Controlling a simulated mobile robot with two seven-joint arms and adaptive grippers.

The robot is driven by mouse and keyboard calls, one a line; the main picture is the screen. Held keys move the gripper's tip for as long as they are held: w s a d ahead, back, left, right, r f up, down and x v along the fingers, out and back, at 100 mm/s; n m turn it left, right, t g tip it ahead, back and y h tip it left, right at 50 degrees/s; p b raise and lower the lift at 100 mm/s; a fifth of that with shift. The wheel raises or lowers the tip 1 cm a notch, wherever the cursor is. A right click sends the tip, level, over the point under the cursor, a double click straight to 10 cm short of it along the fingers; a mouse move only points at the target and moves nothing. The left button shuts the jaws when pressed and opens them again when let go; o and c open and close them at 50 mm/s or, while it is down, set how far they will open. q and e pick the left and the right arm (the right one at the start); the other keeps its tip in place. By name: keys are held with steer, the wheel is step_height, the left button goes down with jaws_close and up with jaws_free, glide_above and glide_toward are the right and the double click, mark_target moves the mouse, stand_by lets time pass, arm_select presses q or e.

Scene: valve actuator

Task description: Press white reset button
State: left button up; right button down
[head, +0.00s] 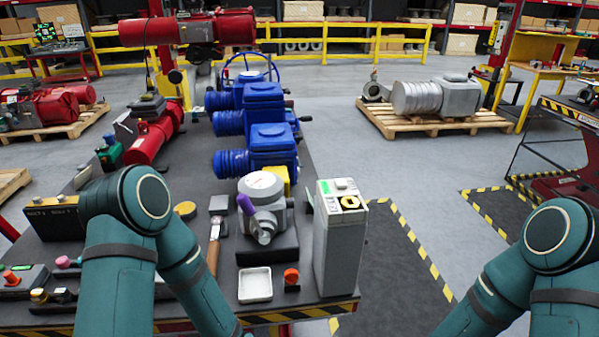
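A tall light-grey control box (338,250) stands upright at the right front edge of the bench. Its top face carries a small white button (342,183), a green patch (325,187) and a yellow part with a dark centre (350,202). I cannot read any label that marks the white button as reset. Both of my arms show only bent teal links, the left one over the bench's left front and the right one beyond the bench at the right. Both grippers are out of the frame.
A grey valve unit with a purple lever (262,207) stands left of the box. A hammer (215,235), white tray (255,285) and orange knob (291,276) lie nearby. Blue actuators (255,125) stand behind. Floor right of the box is open.

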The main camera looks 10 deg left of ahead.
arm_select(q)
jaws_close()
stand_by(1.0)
